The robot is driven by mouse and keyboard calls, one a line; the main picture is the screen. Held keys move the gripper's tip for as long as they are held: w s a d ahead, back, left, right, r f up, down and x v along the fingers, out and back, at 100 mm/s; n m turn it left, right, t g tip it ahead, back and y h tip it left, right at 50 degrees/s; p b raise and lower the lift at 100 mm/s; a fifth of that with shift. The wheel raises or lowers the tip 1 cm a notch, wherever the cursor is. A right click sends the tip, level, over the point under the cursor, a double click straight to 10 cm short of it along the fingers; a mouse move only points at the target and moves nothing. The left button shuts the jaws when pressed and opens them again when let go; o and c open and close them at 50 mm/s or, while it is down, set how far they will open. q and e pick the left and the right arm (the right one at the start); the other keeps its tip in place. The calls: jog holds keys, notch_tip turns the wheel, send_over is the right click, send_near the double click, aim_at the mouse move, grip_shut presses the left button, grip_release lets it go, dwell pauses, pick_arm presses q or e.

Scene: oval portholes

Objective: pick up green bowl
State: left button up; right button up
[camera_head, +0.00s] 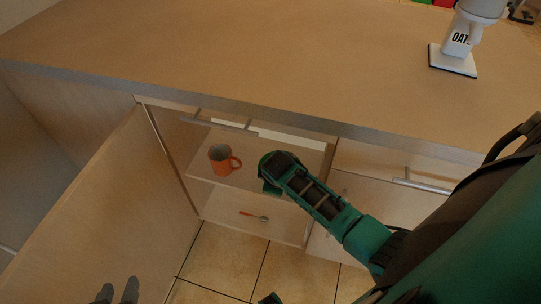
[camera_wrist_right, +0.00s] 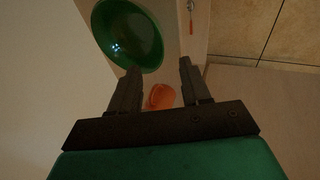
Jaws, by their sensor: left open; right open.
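The green bowl (camera_wrist_right: 128,33) shows in the right wrist view at the upper left, just beyond the left finger of my right gripper (camera_wrist_right: 159,64). That gripper is open, with nothing seen held between its fingers. I cannot tell whether the finger touches the bowl. In the head view my right arm reaches into the open cabinet; its fingers and the bowl are hidden there. My left gripper (camera_head: 120,285) is open and empty at the bottom left of the head view, in front of the cabinet door.
An orange mug (camera_head: 220,159) stands on the cabinet's upper shelf; it also shows between the fingers (camera_wrist_right: 160,96). A spoon (camera_head: 253,216) lies below. The open door (camera_head: 110,215) bounds the left.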

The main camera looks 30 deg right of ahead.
jog(key=b+x, duration=0.2)
jog(key=x, duration=0.1)
jog(key=b+x, duration=0.2)
jog(key=x, duration=0.2)
jog(key=b+x, duration=0.1)
jog(key=x, duration=0.2)
jog(key=shift+s+d+f+b, duration=0.1)
jog(key=shift+d+f+b, duration=0.3)
jog(key=shift+w+d+f+b, duration=0.15)
jog(key=shift+w+f+b, duration=0.15)
jog(key=shift+f, duration=0.2)
jog(key=c, duration=0.3)
grip_shut()
